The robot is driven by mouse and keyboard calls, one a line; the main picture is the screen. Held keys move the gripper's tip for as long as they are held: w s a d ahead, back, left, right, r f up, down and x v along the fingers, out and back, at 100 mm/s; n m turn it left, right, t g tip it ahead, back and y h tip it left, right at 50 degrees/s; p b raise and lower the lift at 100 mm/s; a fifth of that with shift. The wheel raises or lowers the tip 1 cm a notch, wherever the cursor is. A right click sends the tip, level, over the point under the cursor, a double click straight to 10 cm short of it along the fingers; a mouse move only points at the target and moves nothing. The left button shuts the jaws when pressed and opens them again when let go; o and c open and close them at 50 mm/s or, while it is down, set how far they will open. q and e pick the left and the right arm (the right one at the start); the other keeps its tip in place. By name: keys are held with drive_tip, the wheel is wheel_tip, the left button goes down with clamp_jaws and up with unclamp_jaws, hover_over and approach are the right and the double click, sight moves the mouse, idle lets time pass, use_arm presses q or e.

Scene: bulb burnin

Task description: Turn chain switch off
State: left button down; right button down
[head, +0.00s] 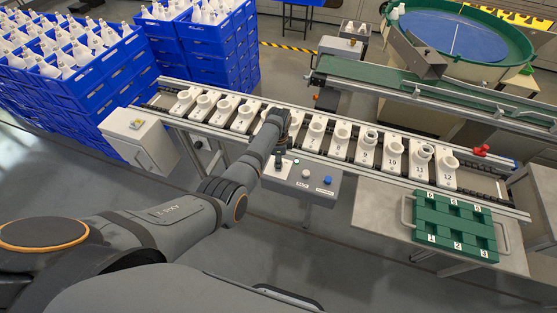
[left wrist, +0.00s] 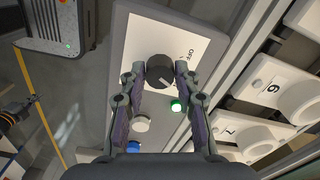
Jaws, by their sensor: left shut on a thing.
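A black rotary knob (left wrist: 159,68) with a pale pointer line sits on a white label plate (left wrist: 137,35) of a grey control box (head: 322,186). The word OFF is printed beside the knob, to its upper right in the left wrist view. The pointer line slants to the lower right there, away from that word. My left gripper (left wrist: 160,73) has its two fingers shut on the sides of the knob. In the head view, my left gripper (head: 278,160) reaches down to the box and hides the knob. A green lamp (left wrist: 176,105) near the knob glows. My right gripper is not in view.
A white button (left wrist: 141,123) and a blue button (left wrist: 133,146) sit on the same box. A conveyor with numbered white sockets (head: 341,138) runs just behind it. A green tray (head: 456,224) stands at the right. Blue crates of bulbs (head: 103,84) fill the left.

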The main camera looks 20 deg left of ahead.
use_arm(q)
drive_tip(key=n+p, duration=0.1)
drive_tip(key=n, duration=0.4)
drive_tip(key=shift+r+p, duration=0.1)
drive_tip(key=shift+p, duration=0.25)
drive_tip(key=n, duration=0.4)
drive_tip(key=shift+p, duration=0.3)
drive_tip(key=shift+n, duration=1.5)
drive_tip(key=shift+w, duration=0.1)
drive_tip(key=c, duration=1)
unclamp_jaws()
wheel_tip(320, 180, up, 12)
drive_tip(key=shift+f, duration=0.1)
